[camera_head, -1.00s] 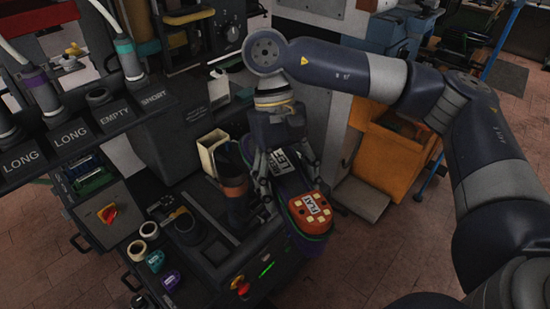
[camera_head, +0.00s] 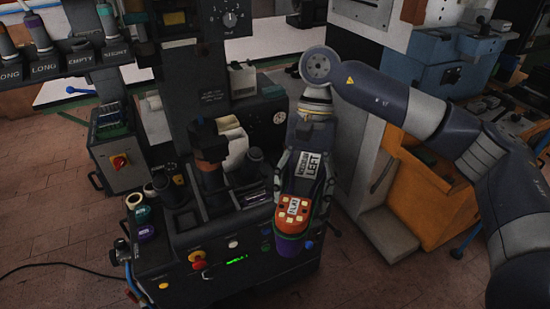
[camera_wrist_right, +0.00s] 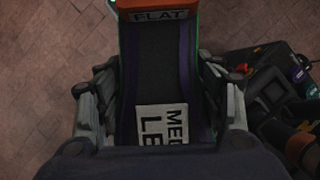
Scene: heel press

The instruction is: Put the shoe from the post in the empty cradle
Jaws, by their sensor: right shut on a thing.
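The shoe (camera_head: 292,212) has a dark body, a purple edge, an orange end marked FLAT and a white label reading LEFT. My right gripper (camera_head: 306,178) is shut on it, one finger on each side, at the right front of the press. In the right wrist view the shoe (camera_wrist_right: 160,70) lies between the two fingers (camera_wrist_right: 162,115), its FLAT end pointing away. Dark upright posts stand on the press, one at left (camera_head: 177,192) and one nearer the shoe (camera_head: 258,166). I cannot tell which part is the empty cradle. My left gripper is out of view.
An orange cabinet (camera_head: 425,200) stands right. Floor at left is open.

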